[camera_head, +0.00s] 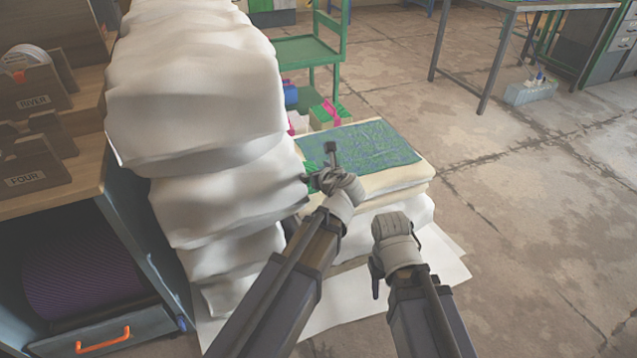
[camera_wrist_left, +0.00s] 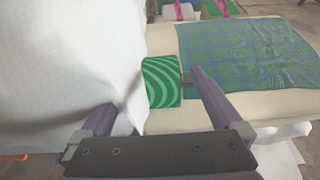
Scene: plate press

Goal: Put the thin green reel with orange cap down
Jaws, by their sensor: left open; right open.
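A green reel with paler curved stripes (camera_wrist_left: 162,84) sits on the cream top of a low stack, between the tall white paper pile and a blue-green cloth. No orange cap shows on it. In the head view only a small green patch of it (camera_head: 309,167) shows beside my left gripper (camera_head: 319,166). My left gripper is open, with its fingers apart on either side of the reel in the wrist view. I cannot tell whether they touch it. My right gripper (camera_head: 376,276) is open and empty, low in front of the stack.
The tall white paper pile (camera_head: 200,90) stands close left of my left gripper. The blue-green cloth (camera_head: 362,145) lies on the low stack (camera_head: 400,180).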

